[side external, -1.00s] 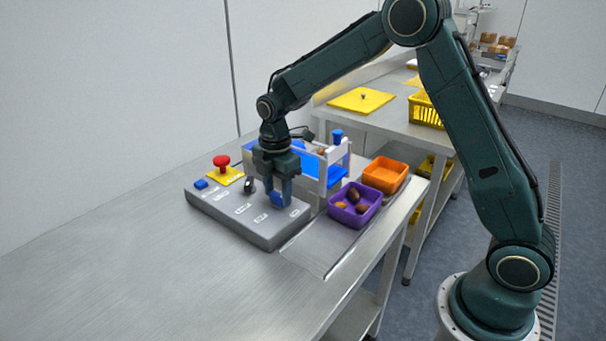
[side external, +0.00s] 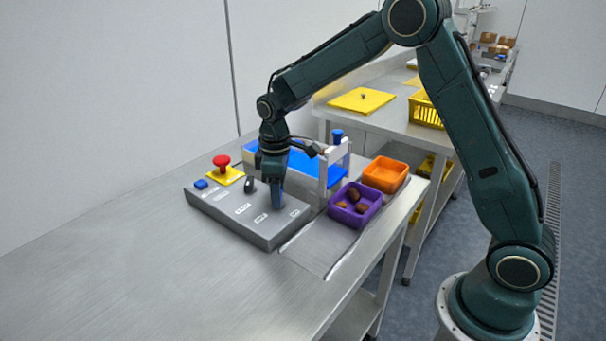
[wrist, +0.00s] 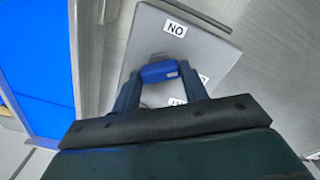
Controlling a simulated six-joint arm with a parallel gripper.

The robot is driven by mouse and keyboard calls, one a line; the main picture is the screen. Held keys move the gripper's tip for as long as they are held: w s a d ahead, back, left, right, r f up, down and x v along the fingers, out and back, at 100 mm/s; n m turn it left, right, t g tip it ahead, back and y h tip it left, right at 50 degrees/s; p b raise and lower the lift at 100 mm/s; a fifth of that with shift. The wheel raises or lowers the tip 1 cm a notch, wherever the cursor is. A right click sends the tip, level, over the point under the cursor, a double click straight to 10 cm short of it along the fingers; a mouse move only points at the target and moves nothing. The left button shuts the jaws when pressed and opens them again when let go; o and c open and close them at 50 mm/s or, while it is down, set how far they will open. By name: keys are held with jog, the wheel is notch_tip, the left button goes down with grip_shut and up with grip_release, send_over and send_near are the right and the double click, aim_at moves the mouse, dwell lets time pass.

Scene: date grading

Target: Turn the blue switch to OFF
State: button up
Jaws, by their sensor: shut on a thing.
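The blue switch (wrist: 158,72) is a small blue knob on the grey control box (side external: 240,228). My gripper (wrist: 160,75) points down over the box and is shut on the blue switch, with one finger on each side of it in the wrist view. In the side view my gripper (side external: 277,207) mostly hides the switch. A white label (wrist: 174,29) on the box reads as an upside-down ON in the wrist view. Two more white labels close to the switch are partly covered by the fingers, so I cannot read them fully.
The box also bears a red mushroom button (side external: 221,161) on yellow, a blue button (side external: 201,184) and a black knob (side external: 249,186). A blue conveyor (side external: 303,162) runs behind. A purple crate (side external: 347,219) with brown dates and an orange crate (side external: 386,176) stand right. The front table is clear.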

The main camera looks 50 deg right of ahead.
jog(key=m, duration=0.7)
dwell(0.4)
jog(key=o, duration=1)
jog(key=shift+r, duration=0.1)
notch_tip(320, 180, up, 14)
jog(key=shift+f, duration=0.15)
dwell(0.5)
